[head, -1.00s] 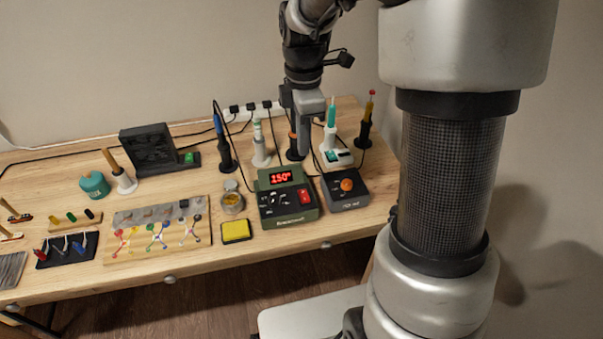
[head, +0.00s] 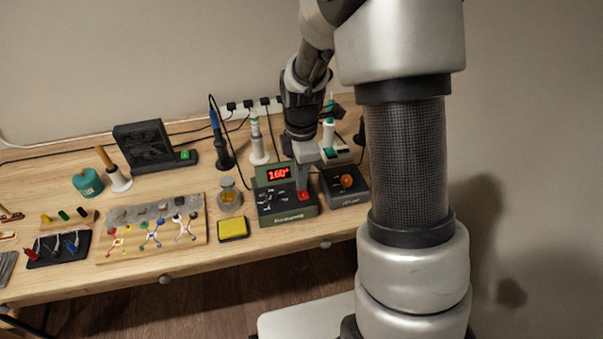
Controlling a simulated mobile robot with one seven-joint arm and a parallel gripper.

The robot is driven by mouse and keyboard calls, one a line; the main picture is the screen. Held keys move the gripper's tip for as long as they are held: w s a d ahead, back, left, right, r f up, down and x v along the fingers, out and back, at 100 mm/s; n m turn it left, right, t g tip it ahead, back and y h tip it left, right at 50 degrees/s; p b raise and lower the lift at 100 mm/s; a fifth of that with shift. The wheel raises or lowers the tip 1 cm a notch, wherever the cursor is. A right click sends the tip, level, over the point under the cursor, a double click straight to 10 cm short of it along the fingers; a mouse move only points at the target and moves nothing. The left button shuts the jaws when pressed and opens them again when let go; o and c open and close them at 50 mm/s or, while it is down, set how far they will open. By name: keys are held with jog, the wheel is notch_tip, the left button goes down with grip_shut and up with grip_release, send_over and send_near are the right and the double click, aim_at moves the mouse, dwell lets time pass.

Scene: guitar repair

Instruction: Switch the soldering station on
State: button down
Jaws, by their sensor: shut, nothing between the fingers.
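The soldering station (head: 273,211) is a dark green box on the right part of the bench. Its display (head: 278,173) is lit with red digits that look like 160°. A red rocker switch (head: 304,196) sits on the right of its front panel. My gripper (head: 302,187) is shut and empty, pointing down over this switch. Its tips are at or just above the switch; I cannot tell whether they touch it.
A dark unit with an orange knob (head: 346,181) stands close on the right. A yellow sponge (head: 233,228) and a small round tin (head: 229,198) are on the left.

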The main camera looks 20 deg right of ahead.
jog(key=shift+f, duration=0.4)
jog(key=shift+r, duration=0.15)
jog(key=shift+s, duration=0.1)
jog(key=shift+s+r, duration=0.1)
jog(key=shift+s, duration=0.65)
jog(key=shift+r, duration=0.1)
